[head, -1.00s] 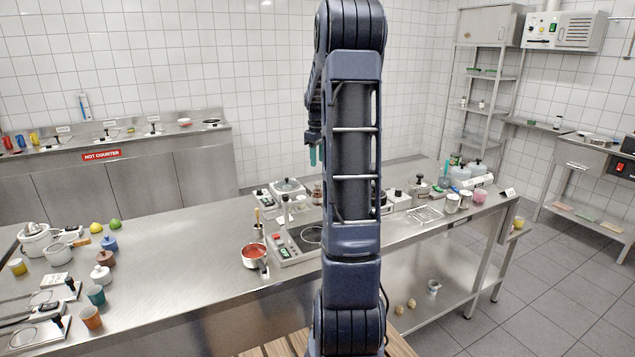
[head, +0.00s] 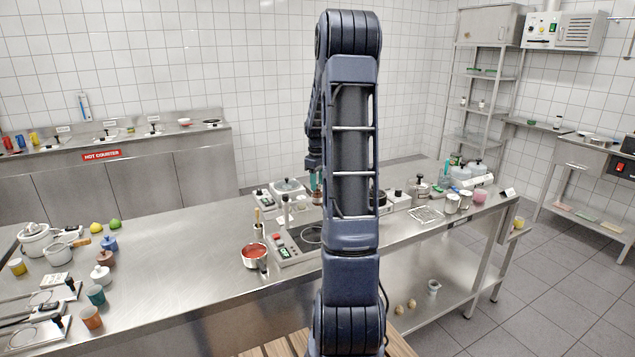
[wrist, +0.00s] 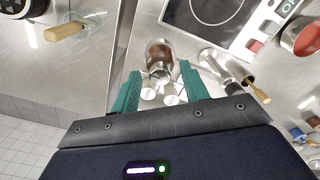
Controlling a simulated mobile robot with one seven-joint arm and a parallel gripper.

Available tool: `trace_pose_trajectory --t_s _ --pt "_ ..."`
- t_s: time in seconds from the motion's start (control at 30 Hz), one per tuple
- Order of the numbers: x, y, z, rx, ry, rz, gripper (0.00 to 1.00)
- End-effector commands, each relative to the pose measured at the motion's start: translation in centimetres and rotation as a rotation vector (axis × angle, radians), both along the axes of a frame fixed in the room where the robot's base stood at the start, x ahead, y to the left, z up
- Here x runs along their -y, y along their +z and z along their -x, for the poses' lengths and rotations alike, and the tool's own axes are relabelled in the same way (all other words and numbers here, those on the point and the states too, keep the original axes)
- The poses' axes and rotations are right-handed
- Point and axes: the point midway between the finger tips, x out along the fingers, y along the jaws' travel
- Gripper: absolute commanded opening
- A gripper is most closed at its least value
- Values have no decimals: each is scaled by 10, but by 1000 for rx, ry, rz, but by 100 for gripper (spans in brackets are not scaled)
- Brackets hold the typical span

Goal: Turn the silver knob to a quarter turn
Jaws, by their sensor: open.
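My gripper (wrist: 160,88) points down over the counter, its two teal fingers apart with nothing held between them. In the head view, its teal tips (head: 314,181) show just left of my arm, near a brown jar (head: 317,198). In the wrist view, the brown jar (wrist: 159,55) with a shiny end and small whitish round pieces (wrist: 170,98) appear between and beyond the fingers. I cannot make out for certain which small part is the silver knob. My arm hides part of the counter's back edge.
A cooktop (wrist: 214,8) with a round burner lies close by. A red-filled pan (head: 255,256) stands at its left. A pan with a wooden handle (wrist: 66,31) and a metal cylinder (wrist: 213,62) flank the fingers.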

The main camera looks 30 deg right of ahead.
Motion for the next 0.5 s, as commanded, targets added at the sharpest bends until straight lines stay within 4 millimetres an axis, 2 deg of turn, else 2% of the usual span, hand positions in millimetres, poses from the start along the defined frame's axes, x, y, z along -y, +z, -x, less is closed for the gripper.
trace_pose_trajectory --t_s 0.03,0.27,0.5 --pt "0 0 0 0 0 0 45" --pt "0 0 0 0 0 0 0" --pt "0 0 0 0 -15 0 0"
